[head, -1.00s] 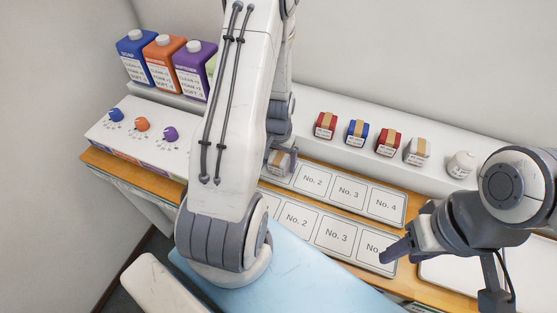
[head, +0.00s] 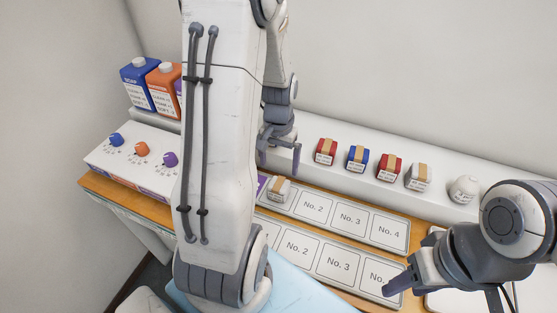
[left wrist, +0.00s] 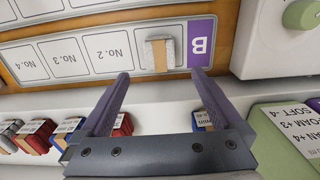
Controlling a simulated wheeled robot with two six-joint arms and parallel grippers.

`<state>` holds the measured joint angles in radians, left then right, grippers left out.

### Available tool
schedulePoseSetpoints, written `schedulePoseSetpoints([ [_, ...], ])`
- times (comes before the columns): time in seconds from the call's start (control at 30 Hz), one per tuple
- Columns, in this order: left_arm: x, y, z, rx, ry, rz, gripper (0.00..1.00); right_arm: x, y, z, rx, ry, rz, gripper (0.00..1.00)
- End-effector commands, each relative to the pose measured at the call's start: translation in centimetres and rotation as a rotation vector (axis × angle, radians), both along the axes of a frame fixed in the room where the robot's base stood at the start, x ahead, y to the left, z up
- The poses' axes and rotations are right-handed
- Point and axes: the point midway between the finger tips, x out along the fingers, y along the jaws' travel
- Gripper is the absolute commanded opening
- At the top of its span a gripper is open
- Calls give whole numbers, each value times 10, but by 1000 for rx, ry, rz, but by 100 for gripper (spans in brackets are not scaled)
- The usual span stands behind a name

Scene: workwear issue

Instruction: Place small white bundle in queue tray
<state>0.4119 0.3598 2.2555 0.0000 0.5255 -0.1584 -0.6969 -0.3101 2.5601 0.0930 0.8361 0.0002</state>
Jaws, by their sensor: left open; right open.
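A small white bundle (head: 279,189) with a tan band sits at the left end of the upper tray (head: 357,231), beside the No. 2 space. In the left wrist view the bundle (left wrist: 160,53) lies in the tray between the No. 2 space and a purple "B" label (left wrist: 202,42). My left gripper (head: 279,160) is open and empty, above and behind the bundle; its fingers also show in the left wrist view (left wrist: 160,85), apart from the bundle. My right gripper (head: 393,287) is at the lower right, over the lower tray's (head: 315,276) right end, with nothing seen in it.
On the back shelf stand two red bundles (head: 325,152), a blue one (head: 357,158), a grey-white one (head: 418,177) and a round white one (head: 463,189). Jugs (head: 139,84) and a panel with knobs (head: 127,158) are at left. My left arm hides part of the table.

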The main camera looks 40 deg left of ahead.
Motion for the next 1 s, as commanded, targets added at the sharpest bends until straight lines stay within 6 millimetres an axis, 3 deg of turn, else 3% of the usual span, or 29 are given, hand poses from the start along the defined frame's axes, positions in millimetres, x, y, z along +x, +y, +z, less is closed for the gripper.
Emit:
schedulePoseSetpoints([
  [0.27, 0, -1, 11, 0, -1, -3, 100, 0, 0, -1, 0, 0, 0, 50],
  [0.37, 2, -16, 17, 0, -4, -39, 100, 0, 0, -1, 0, 0, 0, 50],
  [0.47, 3, -57, 32, -3, -15, -134, 100, 0, 0, -1, 0, 0, 0, 50],
  [0.57, -7, -116, 53, -11, -28, -278, 100, 0, 0, -1, 0, 0, 0, 50],
  [0.6, -16, -140, 61, -16, -32, -342, 100, 0, 0, -1, 0, 0, 0, 50],
  [0.73, -58, -206, 84, -38, -43, -544, 100, 0, 0, -1, 0, 0, 0, 50],
  [0.83, -96, -239, 95, -54, -45, -682, 100, 0, 0, -1, 0, 0, 0, 50],
  [1.0, -143, -264, 105, -77, -43, -839, 100, 0, 0, -1, 0, 0, 0, 50],
])
